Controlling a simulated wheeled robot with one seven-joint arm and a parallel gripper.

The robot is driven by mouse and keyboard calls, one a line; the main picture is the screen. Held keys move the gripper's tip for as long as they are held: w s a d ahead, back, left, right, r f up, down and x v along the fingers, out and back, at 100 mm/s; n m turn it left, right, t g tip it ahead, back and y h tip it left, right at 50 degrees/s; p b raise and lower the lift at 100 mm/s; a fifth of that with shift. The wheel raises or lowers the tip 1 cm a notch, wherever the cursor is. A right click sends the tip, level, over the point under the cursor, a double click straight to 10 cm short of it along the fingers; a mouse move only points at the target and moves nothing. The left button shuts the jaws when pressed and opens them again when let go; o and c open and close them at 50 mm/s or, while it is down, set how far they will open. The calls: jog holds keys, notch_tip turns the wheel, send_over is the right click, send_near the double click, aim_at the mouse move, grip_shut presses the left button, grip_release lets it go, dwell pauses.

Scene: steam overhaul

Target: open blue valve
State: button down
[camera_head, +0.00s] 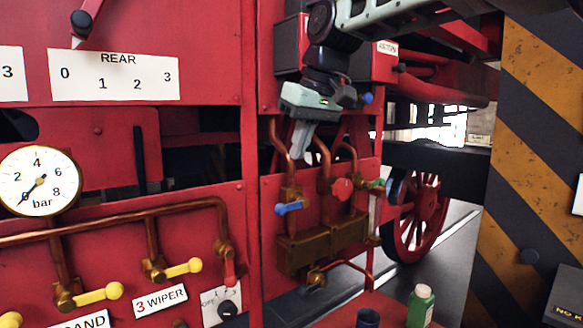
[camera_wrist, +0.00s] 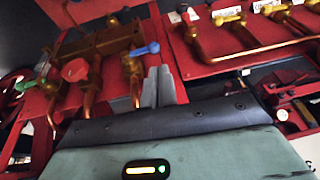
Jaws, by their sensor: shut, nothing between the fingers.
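The blue valve (camera_head: 289,208) has a short blue lever on a brass body, low on the red panel, pointing a little to the left of its copper pipe. In the wrist view the blue lever (camera_wrist: 147,49) lies just beyond the fingertips, near the top middle. My gripper (camera_head: 301,150) hangs in front of the copper pipes, above the blue lever and apart from it in the picture. In the wrist view my gripper (camera_wrist: 159,72) has its two grey fingers together, with nothing between them.
A red valve (camera_head: 342,189) and a green valve (camera_head: 376,184) sit right of the blue one, over a brass block (camera_head: 325,243). Yellow levers (camera_head: 184,268) and a gauge (camera_head: 38,181) are at left. A green bottle (camera_head: 420,306) stands below right.

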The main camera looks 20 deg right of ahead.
aim_at(286, 208)
jog(key=w+d+r, duration=0.1)
jog(key=d+r, duration=0.1)
jog(key=shift+w+r+t, duration=0.3)
jog(key=shift+w+r, duration=0.05)
jog(key=shift+r, duration=0.05)
jog(key=shift+f, duration=0.1)
jog(key=p+x, duration=0.1)
jog(key=x, duration=0.3)
jog(key=p+x, duration=0.2)
jog(key=x, duration=0.3)
jog(key=s+p+x, duration=0.1)
jog(key=x, duration=0.3)
jog(key=shift+w+a+f, duration=0.15)
jog(key=shift+a+f, duration=0.05)
jog(key=shift+f, duration=0.3)
jog(key=shift+w+a+f, duration=0.1)
jog(key=shift+h, duration=0.4)
